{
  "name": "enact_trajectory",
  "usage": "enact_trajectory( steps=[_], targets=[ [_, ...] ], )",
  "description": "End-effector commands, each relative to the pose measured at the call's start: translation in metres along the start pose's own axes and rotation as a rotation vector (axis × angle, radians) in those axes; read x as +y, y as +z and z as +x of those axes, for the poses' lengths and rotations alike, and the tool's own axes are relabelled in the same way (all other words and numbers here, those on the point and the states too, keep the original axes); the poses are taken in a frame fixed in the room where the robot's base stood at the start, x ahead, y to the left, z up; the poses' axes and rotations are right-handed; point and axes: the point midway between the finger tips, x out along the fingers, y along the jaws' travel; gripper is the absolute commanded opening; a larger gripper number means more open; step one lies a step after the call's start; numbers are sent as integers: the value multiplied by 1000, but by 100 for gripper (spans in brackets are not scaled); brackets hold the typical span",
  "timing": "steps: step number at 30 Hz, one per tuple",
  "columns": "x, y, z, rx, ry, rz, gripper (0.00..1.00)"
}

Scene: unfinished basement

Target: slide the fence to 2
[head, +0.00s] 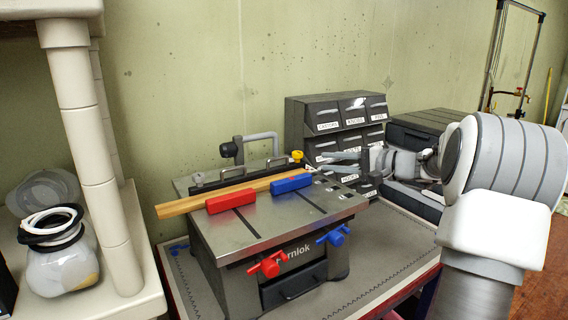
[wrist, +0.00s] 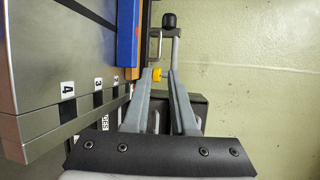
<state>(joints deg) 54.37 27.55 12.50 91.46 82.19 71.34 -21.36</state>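The fence (head: 240,182) is a dark bar along the back of a grey metal machine table (head: 262,222). A yellow knob (head: 297,155) sits at its right end; the knob also shows in the wrist view (wrist: 156,74). My gripper (head: 322,161) is at the table's right side, with its fingers apart and empty. In the wrist view the knob lies just ahead of and between the fingertips (wrist: 160,72); no contact is clear. Labels 4 (wrist: 67,89) and 3 (wrist: 98,84) mark the table edge. A further label nearer the fence is too small to read.
A wooden strip (head: 185,207) lies before the fence, with a red block (head: 231,199) and a blue block (head: 291,183) beside it. Dark labelled drawers (head: 322,108) stand behind my gripper. A cream shelf post (head: 85,130) rises at left.

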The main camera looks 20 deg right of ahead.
Motion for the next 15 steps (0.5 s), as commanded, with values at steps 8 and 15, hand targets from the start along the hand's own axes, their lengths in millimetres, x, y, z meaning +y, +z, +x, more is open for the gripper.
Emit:
enact_trajectory(
  steps=[8,15],
  targets=[
    [2,1,64,-5,1,-1,25],
    [2,1,113,-5,2,0,25]
  ],
)
